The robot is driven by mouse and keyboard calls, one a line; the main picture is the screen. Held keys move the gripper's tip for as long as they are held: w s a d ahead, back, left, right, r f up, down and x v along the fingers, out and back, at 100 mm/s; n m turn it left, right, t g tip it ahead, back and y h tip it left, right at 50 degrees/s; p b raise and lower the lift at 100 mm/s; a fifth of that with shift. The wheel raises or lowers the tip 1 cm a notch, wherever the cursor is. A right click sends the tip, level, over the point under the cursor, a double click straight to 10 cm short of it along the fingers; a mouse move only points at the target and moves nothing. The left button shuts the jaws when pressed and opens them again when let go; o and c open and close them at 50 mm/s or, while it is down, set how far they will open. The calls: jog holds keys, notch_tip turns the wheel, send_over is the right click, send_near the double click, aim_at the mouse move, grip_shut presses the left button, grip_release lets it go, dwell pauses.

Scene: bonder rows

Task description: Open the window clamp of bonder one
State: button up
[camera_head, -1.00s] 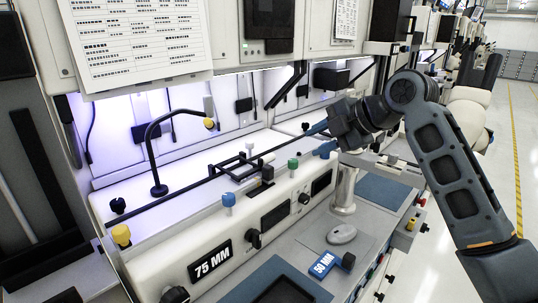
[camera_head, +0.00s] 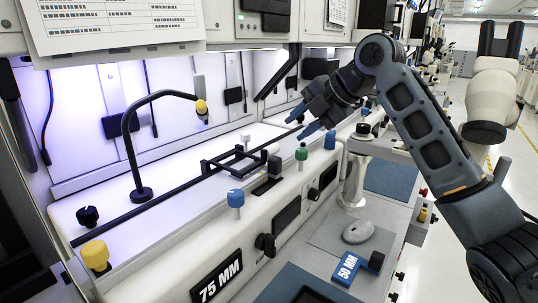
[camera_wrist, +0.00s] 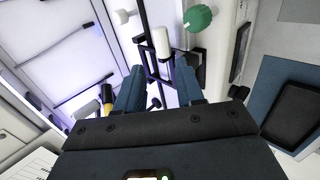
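The window clamp (camera_head: 222,168) is a black square frame on a dark rail along the nearest bonder's white deck. A white post (camera_head: 245,138) stands behind it, and a white cylinder (camera_head: 273,149) stands at its right above a dark block (camera_head: 267,168). My gripper (camera_head: 304,121) is open and empty, in the air to the right of and above the clamp, fingers pointing left and down. In the wrist view, the white cylinder (camera_wrist: 161,42) shows just beyond and between the fingertips (camera_wrist: 160,66), apart from them. I cannot tell whether the clamp is open.
Blue (camera_head: 236,199), green (camera_head: 301,152) and yellow (camera_head: 96,256) knobs stand along the front. A black gooseneck lamp (camera_head: 128,128) arches over the deck at left. A "75 MM" label (camera_head: 217,277) is on the front; a blue "50 MM" block (camera_head: 346,268) lies on the shelf.

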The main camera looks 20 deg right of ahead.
aim_at(275, 147)
jog(key=shift+p+x, duration=0.3)
jog(key=shift+x, duration=4.35)
jog(key=shift+f, duration=0.1)
grip_shut()
